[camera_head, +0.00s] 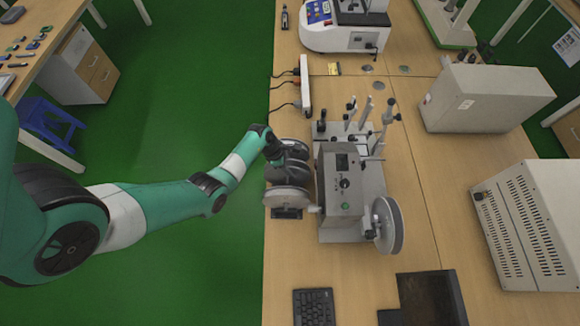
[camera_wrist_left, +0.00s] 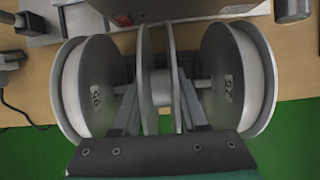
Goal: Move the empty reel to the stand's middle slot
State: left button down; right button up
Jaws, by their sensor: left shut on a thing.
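The empty reel (camera_wrist_left: 158,85) is grey with a bare hub. In the left wrist view it is upright between two reels wound with white material, the left reel (camera_wrist_left: 88,88) and the right reel (camera_wrist_left: 238,80). My left gripper (camera_wrist_left: 160,98) is shut on the empty reel, with fingers at its flanges. In the head view my left gripper (camera_head: 274,152) is at the row of reels (camera_head: 287,198) on the left side of a grey machine (camera_head: 342,180). The stand's slots are hidden under the reels. My right gripper is out of view.
Another reel (camera_head: 388,226) is on the machine's right side, and several thin posts stand behind it. A power strip (camera_head: 305,86) lies farther back. A keyboard (camera_head: 313,306) and a dark panel (camera_head: 431,298) lie in front.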

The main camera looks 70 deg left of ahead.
pick_arm(q)
jog(key=shift+f, duration=0.25)
jog(key=shift+f, duration=0.3)
dwell(0.4)
grip_release()
dwell(0.4)
dwell(0.3)
jog(key=p+v, duration=0.7)
jog(key=shift+p, duration=0.3)
